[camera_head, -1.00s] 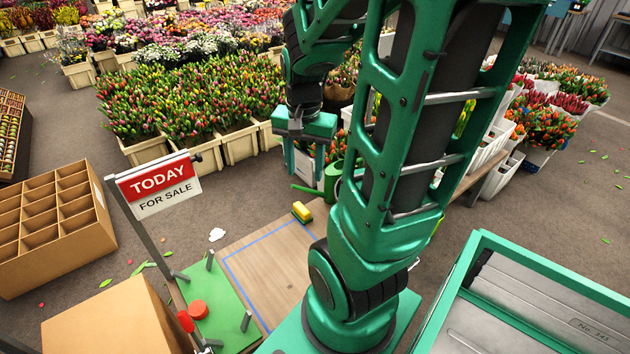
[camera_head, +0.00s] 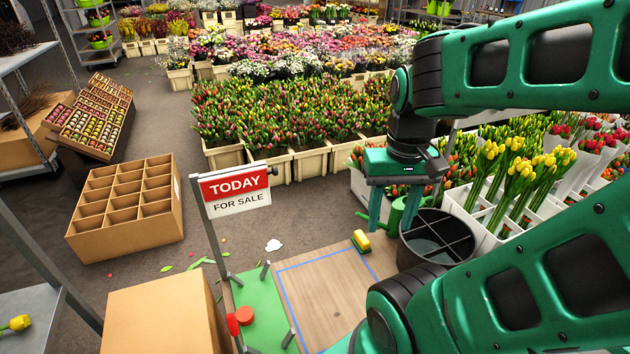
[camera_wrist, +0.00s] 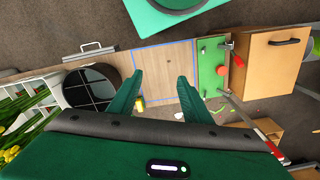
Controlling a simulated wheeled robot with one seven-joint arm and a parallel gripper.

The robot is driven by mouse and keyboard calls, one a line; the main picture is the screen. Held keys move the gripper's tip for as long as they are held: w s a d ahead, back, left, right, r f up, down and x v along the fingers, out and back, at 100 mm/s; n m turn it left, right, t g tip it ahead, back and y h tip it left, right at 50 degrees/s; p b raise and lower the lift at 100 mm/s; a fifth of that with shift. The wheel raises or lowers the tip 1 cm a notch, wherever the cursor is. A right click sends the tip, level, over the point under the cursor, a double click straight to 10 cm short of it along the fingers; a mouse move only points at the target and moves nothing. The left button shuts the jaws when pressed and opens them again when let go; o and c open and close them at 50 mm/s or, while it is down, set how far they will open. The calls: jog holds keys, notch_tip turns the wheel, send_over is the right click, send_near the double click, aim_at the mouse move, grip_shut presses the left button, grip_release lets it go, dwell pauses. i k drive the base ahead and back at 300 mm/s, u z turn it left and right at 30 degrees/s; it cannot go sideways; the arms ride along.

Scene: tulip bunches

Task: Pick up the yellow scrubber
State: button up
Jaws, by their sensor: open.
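The yellow scrubber (camera_head: 361,240) lies on the far edge of the wooden board (camera_head: 335,288), just outside the blue taped outline. It has a yellow block and a darker base. In the wrist view the scrubber (camera_wrist: 140,104) shows small, beside the left finger and partly hidden by it. My gripper (camera_head: 381,218) is open and empty. Its fingers point down above the board's far right end, a little to the right of the scrubber in the head view. In the wrist view my gripper (camera_wrist: 157,88) spreads over the board, with the scrubber nearer the left finger.
A black divided bucket (camera_head: 437,240) stands right of the scrubber, with a green watering can (camera_head: 397,214) behind it. The sale sign (camera_head: 235,190) stands left by a green mat (camera_head: 258,300) with a red knob (camera_head: 244,316). The taped board area is clear.

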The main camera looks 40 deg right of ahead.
aim_at(360, 240)
jog(key=z, duration=0.1)
jog(key=k, duration=0.5)
jog(key=z, duration=1.8)
jog(key=i, duration=0.25)
jog(key=u, duration=1.05)
jog(key=i, duration=0.5)
jog(key=u, duration=0.05)
